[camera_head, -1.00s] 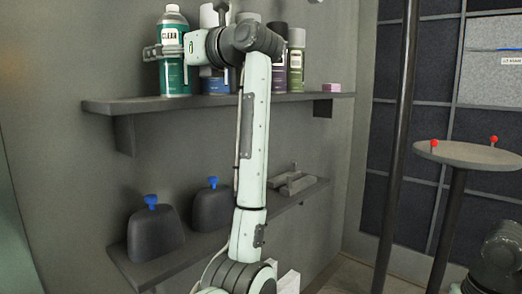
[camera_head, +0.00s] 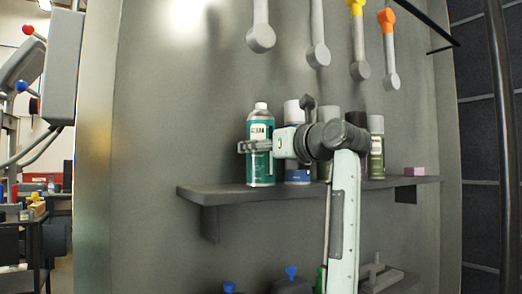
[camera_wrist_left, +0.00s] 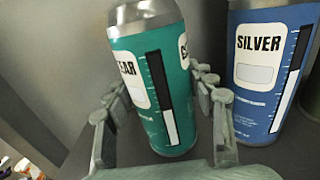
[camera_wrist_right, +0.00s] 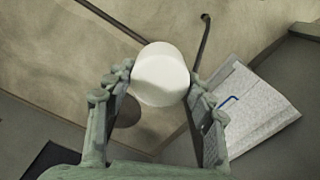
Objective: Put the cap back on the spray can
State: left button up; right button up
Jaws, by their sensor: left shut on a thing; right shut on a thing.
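The teal spray can (camera_head: 261,168), labelled CLEAR, stands upright on the upper shelf with a bare white nozzle top. My left gripper (camera_head: 255,147) is shut around its body from the right. In the left wrist view the can (camera_wrist_left: 160,85) sits between the fingers of my left gripper (camera_wrist_left: 172,100); its top is cut off by the frame. My right gripper (camera_wrist_right: 160,85) is shut on a white round cap (camera_wrist_right: 161,75), held at the fingertips in the right wrist view. The right gripper and cap are not in the head view.
A blue-labelled SILVER can (camera_wrist_left: 270,65) stands close beside the teal can. More cans, such as a green one (camera_head: 376,150), and a pink block (camera_head: 414,171) are on the shelf (camera_head: 225,190). Handled tools (camera_head: 318,55) hang above. The shelf's left end is clear.

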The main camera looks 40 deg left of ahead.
aim_at(265, 125)
pick_arm(q)
jog(key=r, duration=0.2)
jog(key=s+r, duration=0.1)
jog(key=r, duration=0.1)
jog(key=shift+r+p, duration=0.35)
pick_arm(e)
jog(key=shift+r, duration=0.55)
pick_arm(q)
jog(key=s+a+r, duration=0.2)
jog(key=s+r, duration=0.4)
jog(key=s, duration=0.4)
jog(key=shift+s+r, duration=0.15)
jog(key=shift+s, duration=0.15)
jog(key=o, duration=0.9)
jog(key=c, duration=1)
